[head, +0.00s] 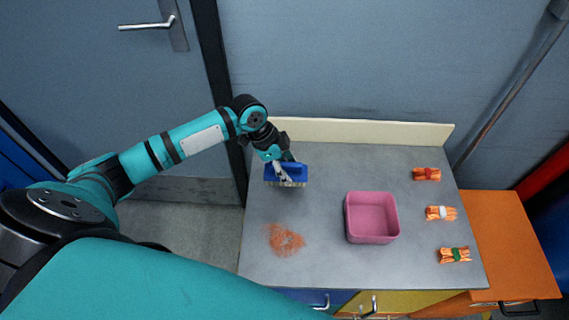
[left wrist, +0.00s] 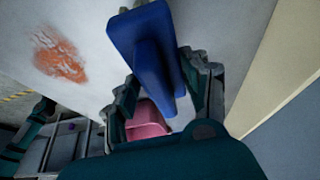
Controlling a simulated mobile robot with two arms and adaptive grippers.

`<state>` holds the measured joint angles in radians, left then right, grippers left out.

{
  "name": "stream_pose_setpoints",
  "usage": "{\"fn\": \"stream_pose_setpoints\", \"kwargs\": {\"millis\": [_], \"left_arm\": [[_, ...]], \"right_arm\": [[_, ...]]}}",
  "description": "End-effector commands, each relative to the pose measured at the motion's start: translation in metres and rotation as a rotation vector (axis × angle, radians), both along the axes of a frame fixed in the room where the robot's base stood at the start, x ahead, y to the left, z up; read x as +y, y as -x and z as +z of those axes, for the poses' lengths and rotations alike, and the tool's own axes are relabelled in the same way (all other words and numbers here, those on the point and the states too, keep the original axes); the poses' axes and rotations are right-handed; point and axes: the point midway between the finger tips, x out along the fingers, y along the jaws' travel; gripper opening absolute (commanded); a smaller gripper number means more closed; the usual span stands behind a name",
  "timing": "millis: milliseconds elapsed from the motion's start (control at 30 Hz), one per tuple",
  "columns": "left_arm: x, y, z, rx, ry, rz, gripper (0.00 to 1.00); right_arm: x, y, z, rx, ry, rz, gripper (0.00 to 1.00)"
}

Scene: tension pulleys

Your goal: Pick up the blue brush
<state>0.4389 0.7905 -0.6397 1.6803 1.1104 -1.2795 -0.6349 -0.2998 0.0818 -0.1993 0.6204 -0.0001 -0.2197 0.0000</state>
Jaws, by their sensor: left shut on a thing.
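The blue brush (head: 286,176) has a blue body and pale bristles pointing toward the front of the worktop. It is near the back left of the worktop. My left gripper (head: 277,158) is shut on the blue brush from above and behind. In the left wrist view the brush (left wrist: 148,45) fills the upper middle, with its blue grip between the fingers of my left gripper (left wrist: 160,95). Whether the bristles touch the worktop cannot be told. My right gripper is not in view.
An orange smear (head: 285,240) lies on the grey worktop (head: 315,265), in front of the brush. A pink open bin (head: 372,238) stands right of centre. Three orange bundles (head: 427,174) (head: 441,213) (head: 455,255) lie along the right side. A pale backboard (head: 360,132) edges the back.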

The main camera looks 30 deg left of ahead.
Motion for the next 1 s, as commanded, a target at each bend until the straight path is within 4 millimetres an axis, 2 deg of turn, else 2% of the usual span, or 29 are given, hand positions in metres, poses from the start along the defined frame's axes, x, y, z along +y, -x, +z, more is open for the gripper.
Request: {"fn": "stream_pose_setpoints", "kwargs": {"millis": [300, 500, 700, 1000], "left_arm": [[-0.046, 0.065, 0.008, -0.004, 0.0, -0.004, 0.11], [-0.066, 0.092, 0.012, -0.004, 0.001, -0.001, 0.11], [-0.076, 0.105, 0.013, -0.005, 0.0, 0.001, 0.11], [-0.077, 0.107, 0.014, -0.004, -0.001, 0.003, 0.11]], "right_arm": [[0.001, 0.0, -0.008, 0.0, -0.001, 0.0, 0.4], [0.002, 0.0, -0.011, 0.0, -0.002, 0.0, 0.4], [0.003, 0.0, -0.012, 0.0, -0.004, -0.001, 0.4], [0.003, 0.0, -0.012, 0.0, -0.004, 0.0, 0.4]]}}
